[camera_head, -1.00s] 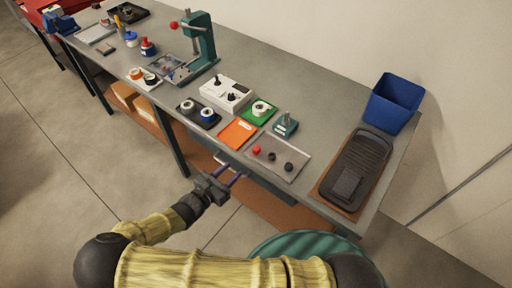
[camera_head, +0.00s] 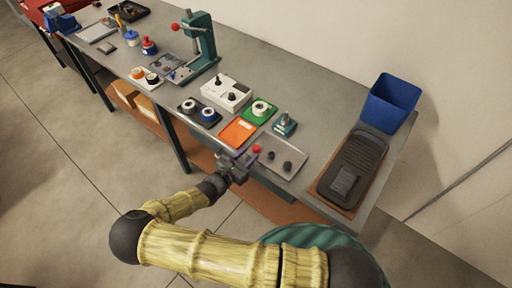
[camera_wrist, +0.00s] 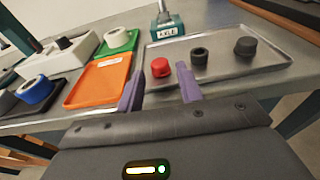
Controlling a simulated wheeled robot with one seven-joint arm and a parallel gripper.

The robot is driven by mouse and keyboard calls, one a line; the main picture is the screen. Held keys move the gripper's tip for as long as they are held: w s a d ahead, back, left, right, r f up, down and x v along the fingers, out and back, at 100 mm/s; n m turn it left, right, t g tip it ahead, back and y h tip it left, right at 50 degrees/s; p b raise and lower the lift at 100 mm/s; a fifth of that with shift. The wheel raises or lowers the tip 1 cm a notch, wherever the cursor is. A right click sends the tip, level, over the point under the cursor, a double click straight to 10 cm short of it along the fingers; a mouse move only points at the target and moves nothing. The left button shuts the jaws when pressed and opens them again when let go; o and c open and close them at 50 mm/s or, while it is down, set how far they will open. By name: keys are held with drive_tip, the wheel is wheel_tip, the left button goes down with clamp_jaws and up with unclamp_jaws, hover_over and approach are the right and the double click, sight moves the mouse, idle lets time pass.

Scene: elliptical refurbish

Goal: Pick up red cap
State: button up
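The red cap (camera_head: 257,148) sits at the left end of a grey metal tray (camera_head: 295,151) near the bench's front edge. In the wrist view the red cap (camera_wrist: 160,67) is upright, left of two dark caps, a black one (camera_wrist: 199,55) and a dark grey one (camera_wrist: 245,46). My gripper (camera_head: 244,158) is at the tray's front left corner. In the wrist view its two purple fingers (camera_wrist: 160,88) are spread apart with nothing between them. The red cap is just beyond the fingertips, between their lines, and not touched.
An orange tray (camera_head: 238,132) and a green tray (camera_head: 260,112) with a white ring lie left of the metal tray. A teal block labelled AXLE (camera_wrist: 169,27) stands behind it. A blue bin (camera_head: 392,102) and a dark ribbed tray (camera_head: 355,168) are at the right.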

sight(255, 149)
drive_tip(key=p+x, duration=0.1)
drive_tip(key=x, duration=0.3)
drive_tip(key=shift+w+f+p, duration=0.1)
drive_tip(key=shift+p, duration=0.2)
clamp_jaws()
wheel_tip(255, 149, up, 10)
drive_tip(key=b, duration=0.2)
idle(0.5)
idle(0.4)
